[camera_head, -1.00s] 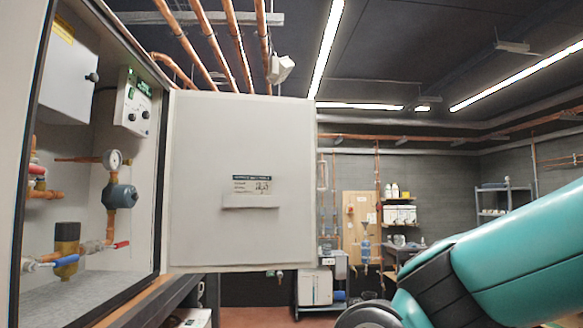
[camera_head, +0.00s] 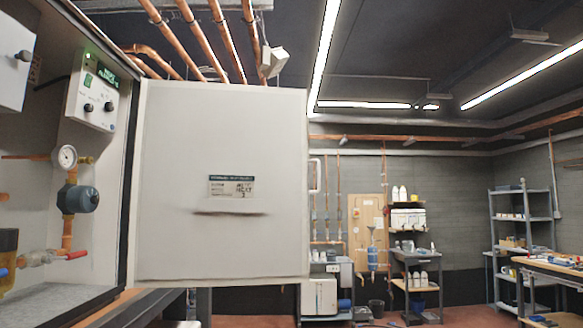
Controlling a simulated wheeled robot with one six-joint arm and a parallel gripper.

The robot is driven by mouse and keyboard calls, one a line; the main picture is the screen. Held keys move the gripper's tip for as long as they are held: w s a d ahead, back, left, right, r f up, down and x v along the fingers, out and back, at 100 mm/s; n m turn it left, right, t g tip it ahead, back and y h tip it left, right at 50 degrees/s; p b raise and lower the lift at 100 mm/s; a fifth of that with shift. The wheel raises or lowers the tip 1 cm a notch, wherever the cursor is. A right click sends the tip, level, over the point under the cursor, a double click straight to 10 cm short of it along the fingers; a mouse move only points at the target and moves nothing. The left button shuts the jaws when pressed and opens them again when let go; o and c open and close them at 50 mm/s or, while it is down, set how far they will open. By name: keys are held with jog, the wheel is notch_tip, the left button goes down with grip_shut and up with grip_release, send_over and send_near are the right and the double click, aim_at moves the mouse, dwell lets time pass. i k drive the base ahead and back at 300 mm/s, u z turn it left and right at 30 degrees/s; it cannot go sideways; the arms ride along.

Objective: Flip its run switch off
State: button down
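An open heat pump cabinet (camera_head: 60,300) stands at the left of the head view, its door (camera_head: 222,130) swung wide open to the right. Inside, a pale control box (camera_head: 93,92) hangs on the inner wall. It has a small green part (camera_head: 88,80) at its upper left, a green display (camera_head: 108,77) and two dark knobs (camera_head: 98,107). I cannot tell which of these is the run switch or how it is set. My gripper is not in view.
Inside the cabinet are a pressure gauge (camera_head: 66,157), a blue-grey pump (camera_head: 78,199) and a red-handled valve (camera_head: 77,255). Copper pipes (camera_head: 205,35) run overhead. Shelving (camera_head: 524,220) and a workbench (camera_head: 555,265) stand at the right. The open door hides what is behind it.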

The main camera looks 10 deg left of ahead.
aim_at(89, 80)
jog(key=i, duration=6.4)
jog(key=u, duration=4.9)
jog(key=i, duration=1)
jog(key=u, duration=0.05)
